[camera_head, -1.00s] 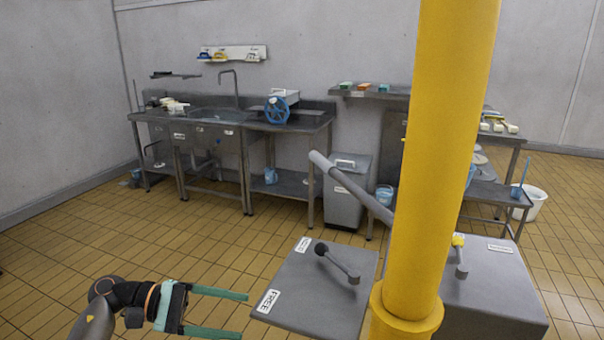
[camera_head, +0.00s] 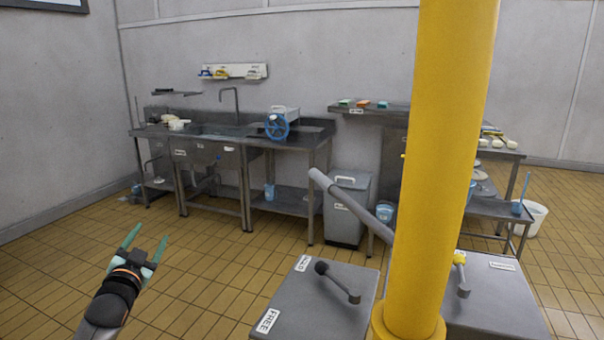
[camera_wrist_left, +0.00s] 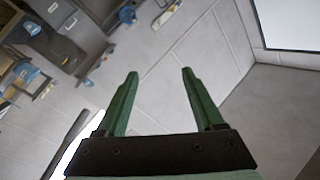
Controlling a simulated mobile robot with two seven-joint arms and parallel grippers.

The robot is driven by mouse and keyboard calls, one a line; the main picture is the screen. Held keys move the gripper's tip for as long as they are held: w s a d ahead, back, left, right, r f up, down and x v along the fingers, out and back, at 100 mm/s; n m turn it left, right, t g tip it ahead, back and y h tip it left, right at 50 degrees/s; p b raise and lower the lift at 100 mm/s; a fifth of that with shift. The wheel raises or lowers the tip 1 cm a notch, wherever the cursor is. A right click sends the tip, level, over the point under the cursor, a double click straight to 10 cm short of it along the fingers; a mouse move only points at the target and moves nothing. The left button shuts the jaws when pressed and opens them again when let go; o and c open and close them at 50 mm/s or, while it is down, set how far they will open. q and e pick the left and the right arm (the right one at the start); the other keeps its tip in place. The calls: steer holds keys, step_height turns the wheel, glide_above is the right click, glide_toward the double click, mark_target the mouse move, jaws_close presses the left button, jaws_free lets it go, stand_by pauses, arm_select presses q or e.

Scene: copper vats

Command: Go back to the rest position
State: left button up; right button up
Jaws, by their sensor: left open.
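My left gripper (camera_head: 146,243) is at the lower left of the head view, above the tiled floor. Its two green fingers are spread apart and point up and away, with nothing between them. In the left wrist view the same open fingers (camera_wrist_left: 158,85) stand against the bare grey wall, empty. My right gripper is not in view.
A yellow column (camera_head: 436,150) stands upright right of centre. Grey cabinets with levers, one marked FREE (camera_head: 318,303), stand low at its sides. A steel sink bench (camera_head: 200,152) and a grey bin (camera_head: 346,208) are further back. The floor (camera_head: 205,270) between is clear.

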arm_select(q)
steer(key=s+d+f+n+g+h, duration=0.1)
steer(key=s+d+f+g, duration=0.15)
steer(key=s+f, duration=0.4)
steer(key=s+d+f+n+g, duration=0.1)
steer(key=s+d+f, duration=0.25)
steer(key=f, duration=0.65)
steer(key=s+d+f+n+g+h, duration=0.1)
steer(key=s+d+f+g, duration=0.2)
steer(key=f, duration=0.5)
steer(key=s+d+f+g, duration=0.1)
steer(key=s+d+f, duration=0.2)
steer(key=s, duration=0.6)
steer(key=s+d+f+g+h, duration=0.1)
steer(key=s+d+f, duration=0.2)
steer(key=s, duration=0.6)
steer(key=s+d+f+g+h, duration=0.1)
steer(key=s+d+f, duration=0.2)
steer(key=s, duration=0.7)
step_height(320, 180, down, 2)
steer(key=shift+d+f+n, duration=0.2)
steer(key=shift+n, duration=0.2)
